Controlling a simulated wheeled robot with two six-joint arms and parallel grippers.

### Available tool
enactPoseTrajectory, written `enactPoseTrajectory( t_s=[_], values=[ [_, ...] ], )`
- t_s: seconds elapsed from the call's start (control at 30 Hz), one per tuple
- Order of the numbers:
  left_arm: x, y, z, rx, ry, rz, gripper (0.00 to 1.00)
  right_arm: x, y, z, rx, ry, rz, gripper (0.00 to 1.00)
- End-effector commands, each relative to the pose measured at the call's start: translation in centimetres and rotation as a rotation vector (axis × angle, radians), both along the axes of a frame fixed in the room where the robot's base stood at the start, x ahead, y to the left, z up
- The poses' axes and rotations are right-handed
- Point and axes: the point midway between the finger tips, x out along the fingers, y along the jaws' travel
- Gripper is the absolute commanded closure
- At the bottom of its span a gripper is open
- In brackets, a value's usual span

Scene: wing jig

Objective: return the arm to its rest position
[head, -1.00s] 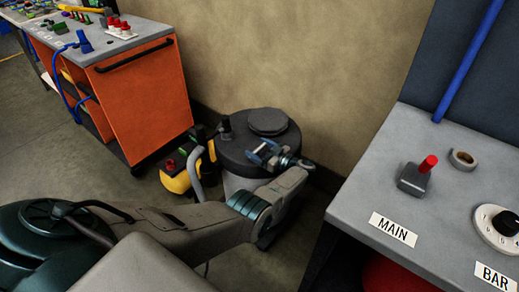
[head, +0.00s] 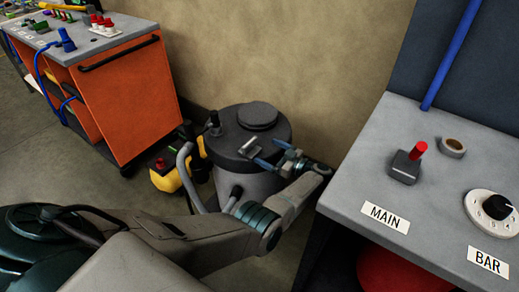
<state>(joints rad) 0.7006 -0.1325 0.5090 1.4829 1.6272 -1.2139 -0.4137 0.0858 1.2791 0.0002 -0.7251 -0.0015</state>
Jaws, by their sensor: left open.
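My left arm reaches in from the lower left toward the middle of the head view. Its gripper (head: 268,155) is open, with two blue fingers apart and nothing seen between them. In the picture it overlaps the dark lid of a grey drum (head: 235,128); I cannot tell whether it touches the lid. My right gripper is not in view.
An orange cart (head: 133,103) stands upper left. A yellow machine (head: 165,178) sits beside the drum.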

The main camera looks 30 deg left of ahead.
Motion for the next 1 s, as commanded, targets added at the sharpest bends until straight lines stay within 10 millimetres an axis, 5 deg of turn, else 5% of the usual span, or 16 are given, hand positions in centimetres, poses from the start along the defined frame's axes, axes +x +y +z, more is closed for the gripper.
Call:
enactPoseTrajectory(
  t_s=[0.2,0.73,1.0],
  values=[
    [-0.1,-1.5,0.0,0.0,0.0,0.001,0.05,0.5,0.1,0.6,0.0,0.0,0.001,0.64],
    [0.0,-1.4,-0.1,0.0,-0.01,-0.016,0.05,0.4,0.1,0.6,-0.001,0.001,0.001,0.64],
    [2.9,-0.2,-0.3,0.026,-0.204,-0.394,0.05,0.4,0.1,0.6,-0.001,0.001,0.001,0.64]
  ],
)
